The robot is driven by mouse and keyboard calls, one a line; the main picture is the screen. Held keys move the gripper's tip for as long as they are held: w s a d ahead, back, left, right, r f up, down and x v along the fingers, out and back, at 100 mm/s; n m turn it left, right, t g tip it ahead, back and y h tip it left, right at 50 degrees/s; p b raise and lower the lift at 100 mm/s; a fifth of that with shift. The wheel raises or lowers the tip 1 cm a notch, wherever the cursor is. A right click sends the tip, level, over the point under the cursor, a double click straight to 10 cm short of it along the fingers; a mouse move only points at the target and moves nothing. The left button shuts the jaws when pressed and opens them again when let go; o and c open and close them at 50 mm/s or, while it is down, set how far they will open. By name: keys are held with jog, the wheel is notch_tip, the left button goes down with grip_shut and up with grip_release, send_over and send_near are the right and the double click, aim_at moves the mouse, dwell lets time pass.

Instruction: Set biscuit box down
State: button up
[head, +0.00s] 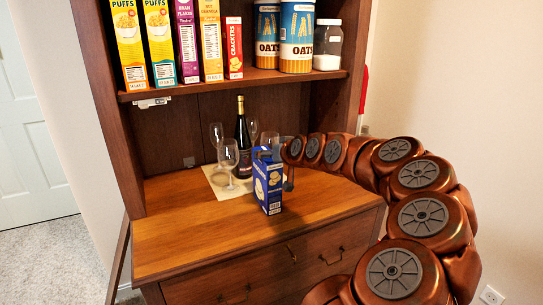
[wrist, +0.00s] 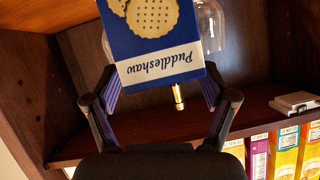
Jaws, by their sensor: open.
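The blue biscuit box (head: 267,186), with biscuits pictured on it, appears to stand upright on the wooden counter (head: 180,238) of the hutch. In the wrist view the box (wrist: 155,32) shows upside down, with "Puddleshaw" on a white band. My gripper (head: 284,165) is at the box from the right and is partly hidden by the box and my arm. In the wrist view its fingers (wrist: 161,88) are spread apart, one on each side of the box. Whether either finger touches the box is unclear.
A dark wine bottle (head: 242,140) and several wine glasses, one (head: 228,157) close to the box, stand behind it on a pale mat (head: 215,182). The shelf (head: 190,90) above holds cereal boxes, oats tins (head: 297,38) and a jar (head: 327,46). The counter's front left is clear.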

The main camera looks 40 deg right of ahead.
jog(key=shift+r+p, duration=0.25)
jog(key=shift+p, duration=0.05)
jog(key=shift+s, duration=0.35)
jog(key=b+v, duration=0.2)
jog(key=v, duration=0.9)
jog(key=shift+r, duration=0.15)
jog(key=shift+a, duration=0.15)
